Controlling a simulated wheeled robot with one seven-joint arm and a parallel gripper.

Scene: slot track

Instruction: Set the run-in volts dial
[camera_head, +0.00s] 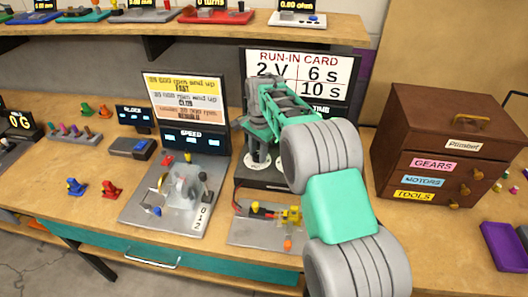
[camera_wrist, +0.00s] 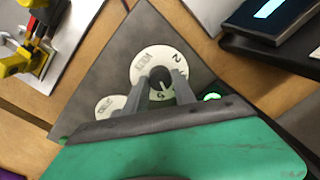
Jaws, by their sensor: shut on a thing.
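In the wrist view a white round dial (camera_wrist: 148,62) with dark numbers sits on a grey panel (camera_wrist: 92,70). A "2" shows at its upper right and what looks like a "5" near the pointer line. My gripper (camera_wrist: 160,82) has a finger on each side of the dial's dark centre knob (camera_wrist: 158,76) and is shut on it. A second white dial (camera_wrist: 110,106) is partly hidden by my gripper. In the head view my gripper (camera_head: 248,128) points down over the panel's white dials (camera_head: 257,160). The run-in card (camera_head: 300,72) reads "2 V", "6 s" and "10 s".
A green light (camera_wrist: 212,97) shows beside the dial. A grey board with a yellow part (camera_head: 265,222) lies in front of the panel. A speed display (camera_head: 194,139) and another grey board (camera_head: 180,200) stand left; a brown drawer chest (camera_head: 440,145) stands right.

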